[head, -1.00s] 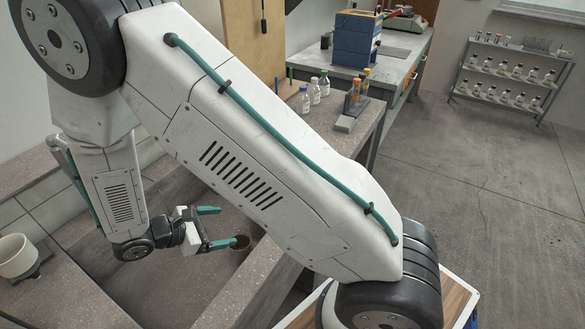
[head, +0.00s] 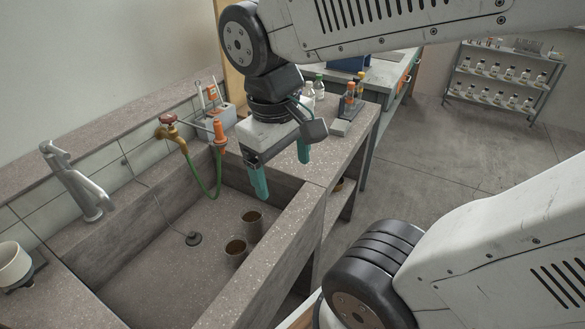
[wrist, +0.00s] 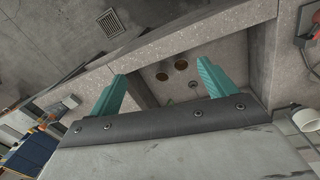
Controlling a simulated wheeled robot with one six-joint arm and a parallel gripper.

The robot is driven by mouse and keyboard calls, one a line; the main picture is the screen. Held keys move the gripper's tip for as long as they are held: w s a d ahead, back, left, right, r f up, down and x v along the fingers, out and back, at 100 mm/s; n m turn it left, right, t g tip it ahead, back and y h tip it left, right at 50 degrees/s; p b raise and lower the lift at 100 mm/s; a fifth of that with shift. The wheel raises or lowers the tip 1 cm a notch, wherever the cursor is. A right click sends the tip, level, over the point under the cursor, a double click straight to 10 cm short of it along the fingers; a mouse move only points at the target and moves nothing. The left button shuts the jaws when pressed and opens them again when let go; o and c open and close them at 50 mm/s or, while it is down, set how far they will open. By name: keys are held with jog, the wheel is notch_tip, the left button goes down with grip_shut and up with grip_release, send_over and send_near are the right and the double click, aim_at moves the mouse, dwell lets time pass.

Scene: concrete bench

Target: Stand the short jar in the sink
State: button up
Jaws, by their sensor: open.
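Two brown, open-topped jars stand upright on the floor of the sink (head: 165,262), close to its right wall. One jar (head: 252,228) is farther back and the other jar (head: 236,258) is nearer. They look alike in height, so I cannot tell which is the short one. Both also show in the wrist view, one at the left (wrist: 162,76) and one at the right (wrist: 181,65). My gripper (head: 283,178) is open and empty, above the sink's far right corner, with its teal fingers pointing down and clear of both jars.
A metal faucet (head: 75,182) and a brass tap (head: 172,132) with a green hose line the sink's left and back. A white cup (head: 12,263) sits at the left edge. Bottles (head: 318,88) and a tube rack (head: 349,103) stand on the bench behind.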

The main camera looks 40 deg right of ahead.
jog(key=s, duration=0.1)
jog(key=s+t, duration=0.1)
jog(key=s+r+m+y, duration=0.1)
jog(key=shift+a+r, duration=0.1)
jog(key=shift+a, duration=0.25)
